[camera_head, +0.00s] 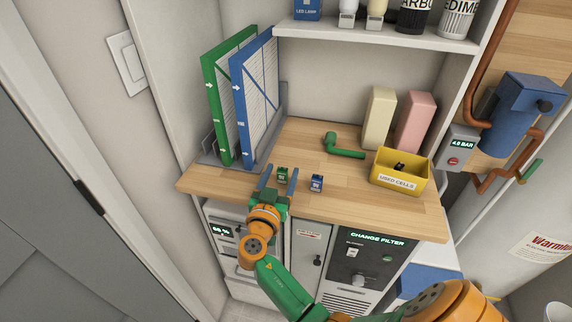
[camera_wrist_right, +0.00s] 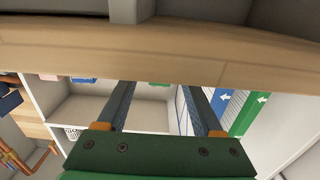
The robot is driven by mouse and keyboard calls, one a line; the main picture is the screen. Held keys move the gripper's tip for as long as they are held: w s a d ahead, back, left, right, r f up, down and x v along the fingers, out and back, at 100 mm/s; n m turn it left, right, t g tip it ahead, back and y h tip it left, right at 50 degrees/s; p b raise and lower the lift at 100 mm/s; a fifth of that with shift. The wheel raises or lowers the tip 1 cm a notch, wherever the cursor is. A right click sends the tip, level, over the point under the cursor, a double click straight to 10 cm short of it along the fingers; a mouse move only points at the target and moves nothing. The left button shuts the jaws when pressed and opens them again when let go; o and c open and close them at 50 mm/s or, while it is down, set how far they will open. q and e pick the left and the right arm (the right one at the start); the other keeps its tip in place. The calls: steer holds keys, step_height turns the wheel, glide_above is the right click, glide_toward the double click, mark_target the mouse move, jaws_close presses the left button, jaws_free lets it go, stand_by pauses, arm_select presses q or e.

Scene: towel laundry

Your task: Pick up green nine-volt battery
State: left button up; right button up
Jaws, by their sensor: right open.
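The green nine-volt battery (camera_head: 282,174) stands upright on the wooden counter near its front edge. My right gripper (camera_head: 279,179) is open at the front edge, its two blue fingers pointing to the counter with the battery appearing between their tips in the head view. I cannot tell how far the fingers reach along its sides. In the right wrist view the open fingers (camera_wrist_right: 162,88) point past the wooden counter edge (camera_wrist_right: 160,52), and a small green patch between them is too cut off to identify. My left gripper is not in view.
A blue battery (camera_head: 316,183) stands close to the right of the green one. A yellow used-cells bin (camera_head: 398,181) is further right, with a green pipe-like piece (camera_head: 343,147) behind. Green (camera_head: 214,103) and blue (camera_head: 241,110) framed filters stand in a rack at left.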

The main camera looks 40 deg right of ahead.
steer(key=shift+s+a+r, duration=0.15)
steer(key=shift+s+a, duration=0.05)
steer(key=shift+a, duration=0.1)
steer(key=shift+s+a+r, duration=0.15)
steer(key=shift+a, duration=0.05)
steer(key=c, duration=0.7)
steer(key=shift+d, duration=0.1)
jaws_close()
